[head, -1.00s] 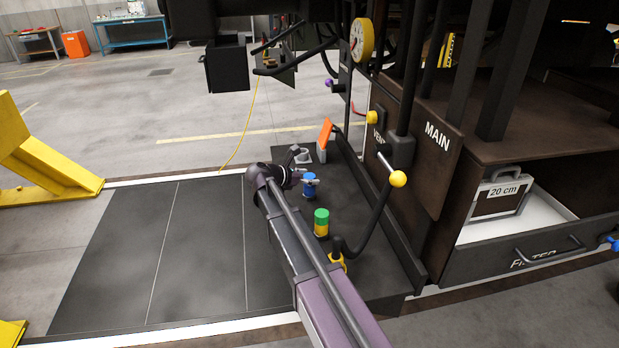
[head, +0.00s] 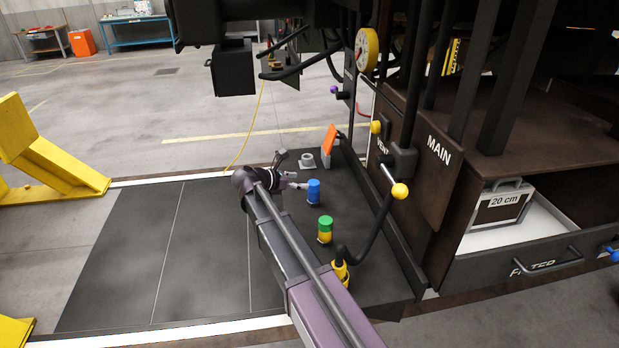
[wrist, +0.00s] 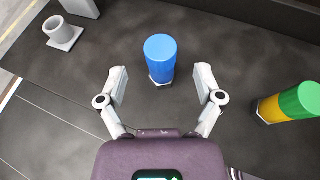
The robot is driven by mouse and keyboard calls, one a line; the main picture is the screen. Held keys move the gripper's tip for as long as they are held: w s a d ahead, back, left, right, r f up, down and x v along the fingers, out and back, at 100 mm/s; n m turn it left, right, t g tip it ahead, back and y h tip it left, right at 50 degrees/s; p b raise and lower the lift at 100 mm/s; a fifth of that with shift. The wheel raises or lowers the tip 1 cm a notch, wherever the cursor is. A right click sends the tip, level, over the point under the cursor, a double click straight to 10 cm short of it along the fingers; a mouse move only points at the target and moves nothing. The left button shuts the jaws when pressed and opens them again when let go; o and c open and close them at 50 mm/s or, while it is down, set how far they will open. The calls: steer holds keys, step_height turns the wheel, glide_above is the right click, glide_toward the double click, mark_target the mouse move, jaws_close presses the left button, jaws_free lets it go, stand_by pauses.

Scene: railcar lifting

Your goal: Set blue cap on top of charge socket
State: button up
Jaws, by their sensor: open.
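The blue cap (head: 314,191) is an upright blue cylinder on the dark deck, seated on a small pale metallic base; it also shows in the wrist view (wrist: 160,55). No label tells me whether that base is the charge socket. My gripper (head: 292,171) is open and empty, to the left of the blue cap in the head view. In the wrist view its two fingers (wrist: 160,82) are spread to either side, short of the cap, with a gap on both sides. My fingers do not touch the cap.
A green-topped yellow cylinder (head: 325,229) stands nearby, also at the wrist view's right (wrist: 290,103). A hollow grey fitting on a square plate (head: 307,161) is beyond, near an orange panel (head: 329,139). The deck at left is clear.

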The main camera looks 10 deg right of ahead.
steer(key=p+v, duration=0.1)
steer(key=v, duration=0.5)
steer(key=shift+p, duration=0.4)
steer(key=shift+r, duration=0.1)
